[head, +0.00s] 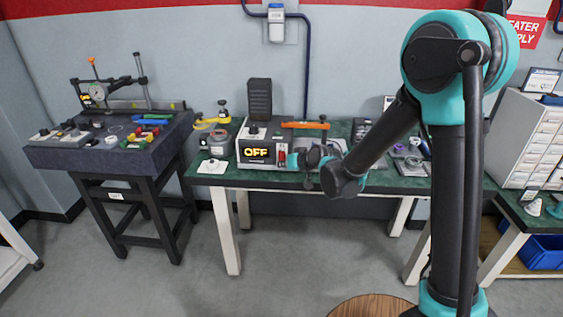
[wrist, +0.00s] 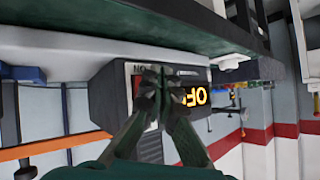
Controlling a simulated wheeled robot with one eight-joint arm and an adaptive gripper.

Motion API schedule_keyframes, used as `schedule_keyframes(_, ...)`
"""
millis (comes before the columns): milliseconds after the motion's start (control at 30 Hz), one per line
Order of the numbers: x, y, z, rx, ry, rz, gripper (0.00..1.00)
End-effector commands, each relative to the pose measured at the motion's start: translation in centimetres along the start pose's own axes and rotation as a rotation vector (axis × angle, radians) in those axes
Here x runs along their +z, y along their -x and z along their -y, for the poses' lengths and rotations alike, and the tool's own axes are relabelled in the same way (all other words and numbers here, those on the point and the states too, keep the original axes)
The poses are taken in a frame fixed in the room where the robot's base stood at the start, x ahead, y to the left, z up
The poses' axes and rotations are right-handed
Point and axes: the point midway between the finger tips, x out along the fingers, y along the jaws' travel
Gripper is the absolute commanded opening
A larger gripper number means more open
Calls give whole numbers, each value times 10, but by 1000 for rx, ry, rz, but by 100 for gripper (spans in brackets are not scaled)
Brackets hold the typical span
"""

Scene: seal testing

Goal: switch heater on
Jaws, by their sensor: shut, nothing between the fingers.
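The heater box (head: 252,134) stands on the green-topped table, with an orange "OFF" lit on its dark display (head: 257,153). A red switch (head: 282,156) is on its front, right of the display. My gripper (head: 296,161) is at the box's front right, close to the switch. In the wrist view, which is turned over, the heater box (wrist: 112,88) shows with its display (wrist: 194,96). My gripper (wrist: 158,76) is shut and empty in front of the panel, and its fingers partly hide the red switch (wrist: 137,92). I cannot tell whether they touch it.
An orange-handled bar (head: 305,125) stands behind the heater box. A red-lidded item (head: 219,142) and a white card (head: 212,166) lie to its left on the green table (head: 205,181). A granite bench (head: 60,157) with gauges stands further left.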

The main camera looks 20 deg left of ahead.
Motion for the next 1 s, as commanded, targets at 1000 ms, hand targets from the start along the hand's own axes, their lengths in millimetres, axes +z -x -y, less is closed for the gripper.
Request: schedule_keyframes(1000,-4,-6,-4,0,1,0,0)
